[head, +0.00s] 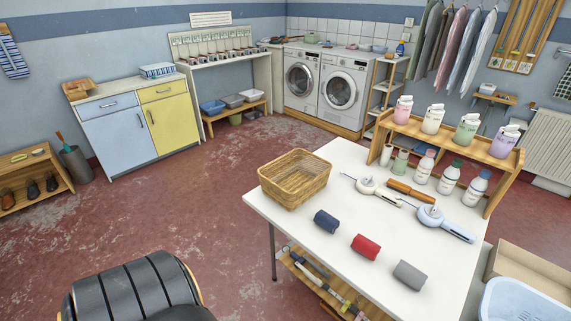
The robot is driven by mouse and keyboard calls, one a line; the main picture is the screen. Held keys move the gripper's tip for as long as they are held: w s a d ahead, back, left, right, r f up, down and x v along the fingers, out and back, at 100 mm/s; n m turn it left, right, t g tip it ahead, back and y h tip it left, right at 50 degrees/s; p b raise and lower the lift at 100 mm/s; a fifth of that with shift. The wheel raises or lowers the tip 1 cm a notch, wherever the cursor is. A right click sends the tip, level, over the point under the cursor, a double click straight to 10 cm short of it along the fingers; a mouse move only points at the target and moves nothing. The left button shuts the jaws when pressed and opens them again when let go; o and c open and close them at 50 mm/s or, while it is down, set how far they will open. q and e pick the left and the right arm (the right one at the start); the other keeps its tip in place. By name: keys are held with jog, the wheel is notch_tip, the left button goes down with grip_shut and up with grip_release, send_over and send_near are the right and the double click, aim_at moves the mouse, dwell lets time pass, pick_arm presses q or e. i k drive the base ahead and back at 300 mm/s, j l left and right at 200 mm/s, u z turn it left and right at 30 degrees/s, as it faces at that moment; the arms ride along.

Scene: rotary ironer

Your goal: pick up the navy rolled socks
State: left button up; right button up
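The navy rolled socks (326,221) lie on the white table (300,241), near its left front edge. They form a small dark blue cylinder. A red roll (365,246) and a grey roll (409,275) of like shape lie in a line to their right, apart from each other. A wicker basket (294,178) stands on the table just behind and left of the navy socks; its visible inside looks empty. Neither of my grippers is in view.
A white tool (367,185), a blue tool (432,215) and a wooden-handled item (410,191) lie behind the rolls. Several bottles stand by the wooden rack (512,160) at the back. Red floor (180,215) left of the table is open.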

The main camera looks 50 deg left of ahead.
aim_at(330, 224)
jog(key=u, duration=1)
